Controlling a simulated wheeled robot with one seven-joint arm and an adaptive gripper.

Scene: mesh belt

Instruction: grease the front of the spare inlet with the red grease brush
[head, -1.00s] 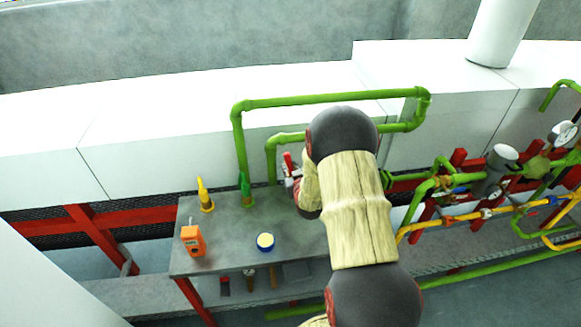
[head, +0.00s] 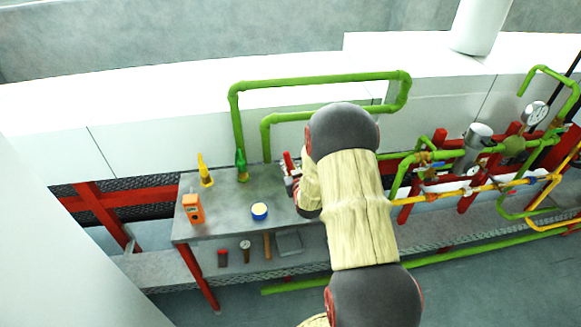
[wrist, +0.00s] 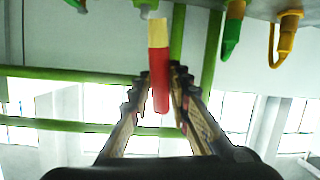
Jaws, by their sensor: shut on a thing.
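The red grease brush (wrist: 160,85) is between my gripper's fingers (wrist: 165,80), its yellow part (wrist: 158,33) toward the bench. Its red handle also shows in the head view (head: 288,160), standing up at the bench's back right. My gripper (head: 291,182) is shut on it, partly hidden behind my arm. In the wrist view a pale grey piece (wrist: 146,5) lies just beyond the yellow end, cut by the frame edge; I cannot tell whether they touch. I cannot pick out the spare inlet for certain.
The grey bench (head: 225,220) carries a yellow bottle (head: 205,172), a green bottle (head: 241,167), an orange meter (head: 193,209) and a blue-and-yellow tin (head: 260,211). Green pipes (head: 320,80) rise behind it. Red posts, gauges and yellow pipes (head: 470,195) stand right.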

